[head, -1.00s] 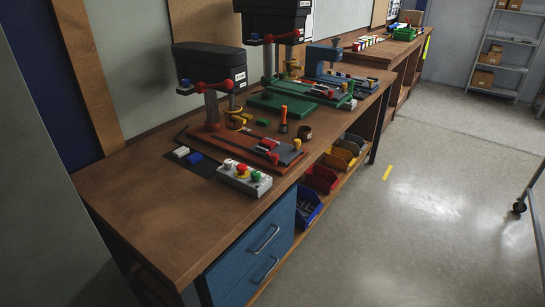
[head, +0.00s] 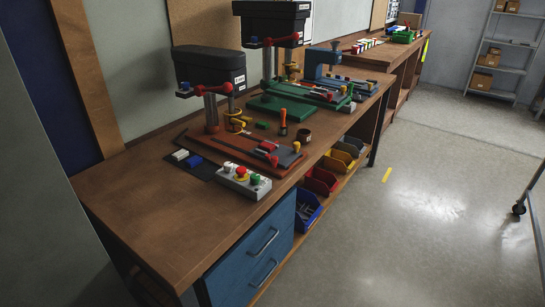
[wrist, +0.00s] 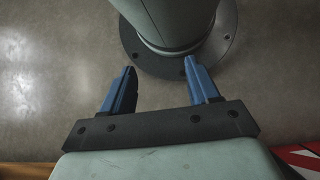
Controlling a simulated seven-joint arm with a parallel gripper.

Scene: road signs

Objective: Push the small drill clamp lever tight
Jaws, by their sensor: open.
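The small drill (head: 208,65) stands nearest on the bench in the head view, with a black head, a grey column and a red-brown base (head: 230,160). A red lever arm (head: 212,90) crosses its column below the head, with a blue end at the left. A yellow collar-like part (head: 236,124) sits lower by the column. I cannot tell which is the clamp lever or how tight it is. My gripper (wrist: 160,69) shows only in the wrist view. Its two blue fingers are apart and empty, above the floor and far from the drill.
A larger green-based drill (head: 270,100) and a blue machine (head: 322,62) stand farther along. A button box (head: 243,179) sits before the small drill. The near bench top (head: 140,195) is clear. In the wrist view, a grey column with a round flange (wrist: 180,60) is close ahead of my fingers.

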